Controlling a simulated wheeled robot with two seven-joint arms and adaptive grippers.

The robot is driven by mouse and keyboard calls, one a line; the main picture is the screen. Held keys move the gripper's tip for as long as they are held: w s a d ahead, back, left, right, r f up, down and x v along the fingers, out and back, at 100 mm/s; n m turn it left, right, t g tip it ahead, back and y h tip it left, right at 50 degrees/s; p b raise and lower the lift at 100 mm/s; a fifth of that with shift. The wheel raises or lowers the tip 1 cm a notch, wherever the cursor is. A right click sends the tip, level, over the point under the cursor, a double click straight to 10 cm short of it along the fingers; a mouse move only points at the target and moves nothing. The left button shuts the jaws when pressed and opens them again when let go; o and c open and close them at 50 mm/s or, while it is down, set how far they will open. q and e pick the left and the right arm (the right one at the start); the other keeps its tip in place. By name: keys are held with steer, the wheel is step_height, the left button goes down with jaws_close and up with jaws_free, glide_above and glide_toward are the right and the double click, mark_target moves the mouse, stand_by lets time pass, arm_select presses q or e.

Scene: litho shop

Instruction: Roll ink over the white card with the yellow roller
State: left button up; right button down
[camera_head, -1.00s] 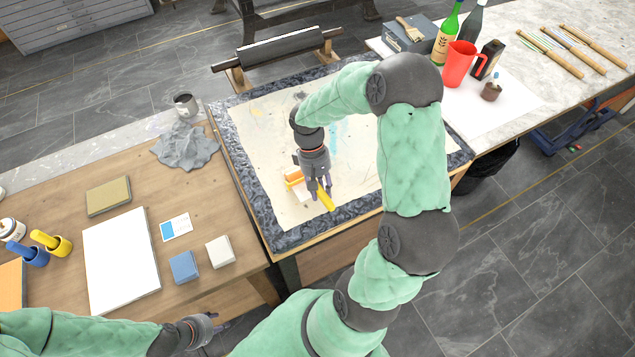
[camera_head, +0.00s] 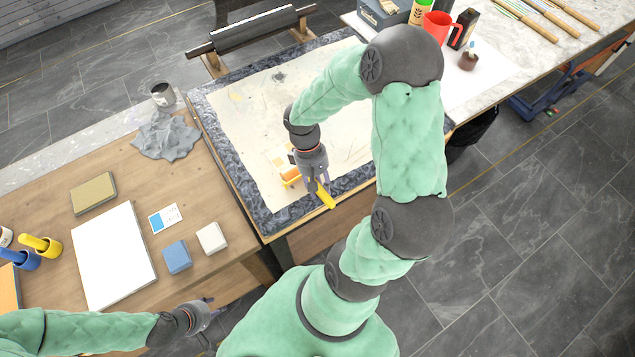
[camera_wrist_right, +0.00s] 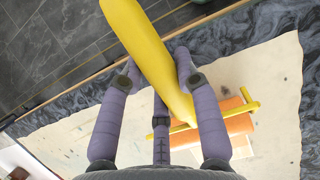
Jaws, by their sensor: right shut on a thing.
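The yellow roller (camera_wrist_right: 150,50) has a yellow handle and frame with an orange cylinder (camera_wrist_right: 222,118). My right gripper (camera_head: 319,187) is shut on its handle near the front edge of the pale sheet. In the right wrist view, the handle lies between the fingers (camera_wrist_right: 158,75), with the orange cylinder low over the sheet. A small whitish patch (camera_wrist_right: 241,146) shows beside the cylinder; it may be the white card, mostly hidden by roller and fingers. I cannot tell whether the cylinder touches it. My left gripper (camera_head: 206,314) is open and empty at the wooden table's front edge.
The pale sheet (camera_head: 250,125) lies on a dark marbled slab (camera_head: 222,160). The wooden table holds a white pad (camera_head: 112,255), blue block (camera_head: 176,257), white block (camera_head: 211,238), tan block (camera_head: 93,193) and grey cloth (camera_head: 165,137). A red jug (camera_head: 437,26) and bottles stand back right.

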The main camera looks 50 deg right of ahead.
steer(key=shift+w+d+p, duration=0.1)
steer(key=shift+w+d, duration=0.4)
steer(key=shift+w, duration=1.35)
steer(key=shift+w+d+p, duration=0.1)
steer(key=shift+w+d, duration=0.35)
steer(key=shift+w, duration=1.35)
steer(key=shift+w+d+p, duration=0.1)
steer(key=shift+w+d, duration=0.4)
steer(key=shift+w, duration=1.35)
steer(key=shift+r+p, duration=1.4)
steer(key=shift+r, duration=0.2)
